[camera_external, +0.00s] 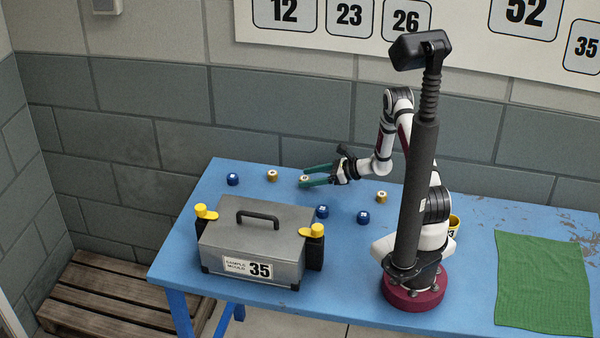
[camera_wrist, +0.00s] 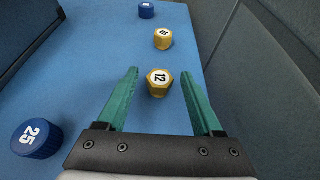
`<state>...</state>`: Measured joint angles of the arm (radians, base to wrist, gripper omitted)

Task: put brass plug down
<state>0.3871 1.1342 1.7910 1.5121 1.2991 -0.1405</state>
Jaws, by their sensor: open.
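A hexagonal brass plug marked 12 (camera_wrist: 158,83) stands on the blue table between the green fingertips of my gripper (camera_wrist: 160,74), with clear gaps on both sides. The outside view shows the same brass plug (camera_external: 304,180) at the open end of my gripper (camera_external: 303,176), low over the back of the table. My gripper is open and holds nothing. A second brass plug (camera_external: 272,175) stands farther left; in the wrist view it (camera_wrist: 163,39) is beyond the first. A third brass plug (camera_external: 381,197) stands right of my gripper, near the arm.
Blue caps stand at the far left (camera_external: 233,179) and in the middle (camera_external: 322,211), (camera_external: 363,217); one marked 25 (camera_wrist: 37,139) shows in the wrist view. A grey case marked 35 (camera_external: 255,245) stands in front. A green cloth (camera_external: 543,283) and a yellow cup (camera_external: 454,225) are right.

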